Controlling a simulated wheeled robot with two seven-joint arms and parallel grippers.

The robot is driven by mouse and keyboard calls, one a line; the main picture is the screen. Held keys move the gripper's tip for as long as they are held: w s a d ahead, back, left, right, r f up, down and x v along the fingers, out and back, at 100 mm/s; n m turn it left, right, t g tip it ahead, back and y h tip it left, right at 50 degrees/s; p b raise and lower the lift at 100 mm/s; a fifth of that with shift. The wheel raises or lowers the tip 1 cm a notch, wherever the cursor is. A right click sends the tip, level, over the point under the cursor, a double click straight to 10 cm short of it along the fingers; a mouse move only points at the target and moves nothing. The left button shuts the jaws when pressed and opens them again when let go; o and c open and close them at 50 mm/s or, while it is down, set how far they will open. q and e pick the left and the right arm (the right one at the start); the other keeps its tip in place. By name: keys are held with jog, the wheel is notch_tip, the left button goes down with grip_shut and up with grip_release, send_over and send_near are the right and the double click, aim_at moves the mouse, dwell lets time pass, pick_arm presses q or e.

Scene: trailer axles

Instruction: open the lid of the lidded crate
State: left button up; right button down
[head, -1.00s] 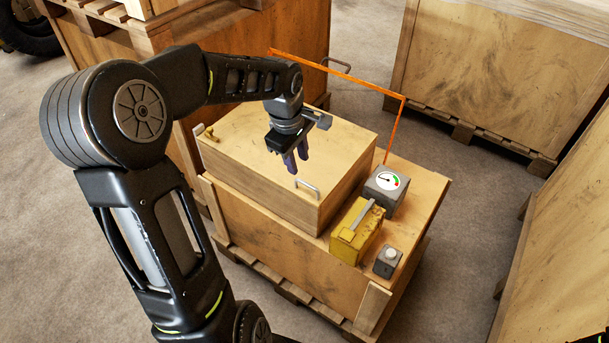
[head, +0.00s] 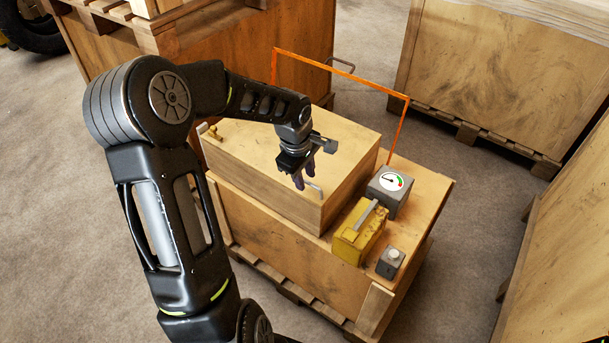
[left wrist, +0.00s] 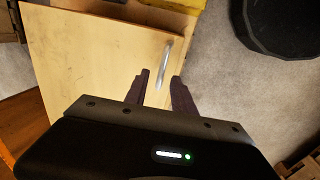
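The lidded crate (head: 265,195) is a pale wooden box on top of a larger wooden crate. Its lid (head: 255,148) lies shut; the lid also fills the left of the left wrist view (left wrist: 90,60). A small metal bar handle (head: 317,190) is on the lid near its front edge. In the left wrist view the handle (left wrist: 164,62) appears just beyond and between the fingertips. My left gripper (head: 304,184) is open and empty, pointing down close above the handle; contact cannot be made out. My right gripper is not in view.
A yellow box (head: 353,240), a grey gauge box (head: 382,203) and a small grey button box (head: 390,264) stand right of the lidded crate. An orange frame (head: 340,72) rises behind it. Large crates (head: 490,75) stand around, with bare floor between.

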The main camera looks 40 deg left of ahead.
pick_arm(q)
jog(key=shift+c, duration=0.4)
grip_shut()
dwell(1.0)
